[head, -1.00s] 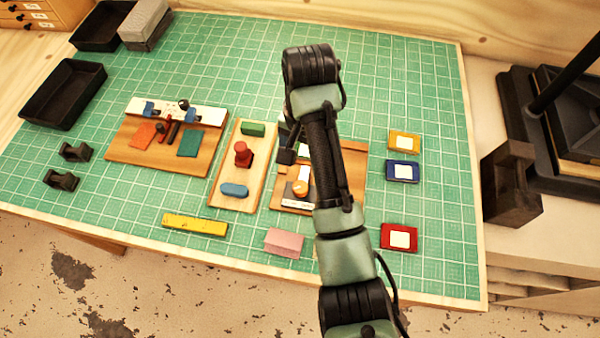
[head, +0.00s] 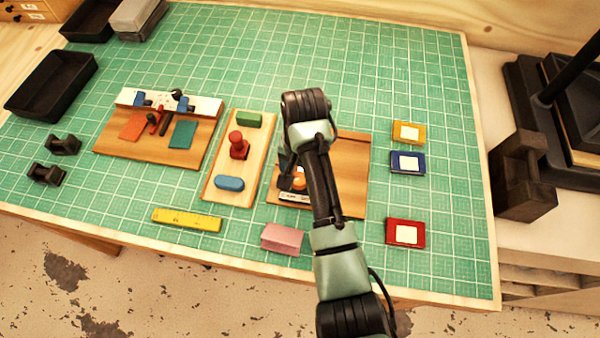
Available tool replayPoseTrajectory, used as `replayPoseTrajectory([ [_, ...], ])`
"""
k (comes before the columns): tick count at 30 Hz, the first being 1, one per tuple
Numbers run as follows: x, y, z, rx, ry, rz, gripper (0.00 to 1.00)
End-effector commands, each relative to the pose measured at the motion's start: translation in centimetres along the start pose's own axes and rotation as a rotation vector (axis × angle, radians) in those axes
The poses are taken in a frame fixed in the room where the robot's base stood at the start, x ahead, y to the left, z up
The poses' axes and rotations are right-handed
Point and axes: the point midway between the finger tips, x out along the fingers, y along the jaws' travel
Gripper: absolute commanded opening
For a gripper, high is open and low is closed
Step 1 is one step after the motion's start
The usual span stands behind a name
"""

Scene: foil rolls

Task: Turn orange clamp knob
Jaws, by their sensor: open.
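The orange clamp knob (head: 299,183) sits on the right-hand wooden board (head: 348,185), near a light scale strip (head: 293,197) at its front left. My arm covers part of the knob and the middle of the board. My gripper (head: 287,178) is a dark shape at the knob's left side, pointing down. It looks very close to the knob; whether it touches or surrounds it is hidden. The jaws are open, with nothing seen held.
Left of my gripper, a board (head: 216,187) carries a red knob (head: 238,146), a green block (head: 248,120) and a blue piece (head: 229,183). A pink block (head: 282,237) lies in front. Red, blue and yellow cases stand right; the mat there is mostly clear.

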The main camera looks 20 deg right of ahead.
Motion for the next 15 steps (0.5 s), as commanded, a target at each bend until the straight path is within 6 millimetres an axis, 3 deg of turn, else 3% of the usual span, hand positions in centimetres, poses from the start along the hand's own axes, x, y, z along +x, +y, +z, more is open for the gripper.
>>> replayPoseTrajectory([
  [7, 0.11, -0.01, -0.01, 0.000, 0.000, -0.001, 0.77],
  [15, 0.08, -0.01, -0.01, 0.000, 0.000, 0.000, 0.30],
])
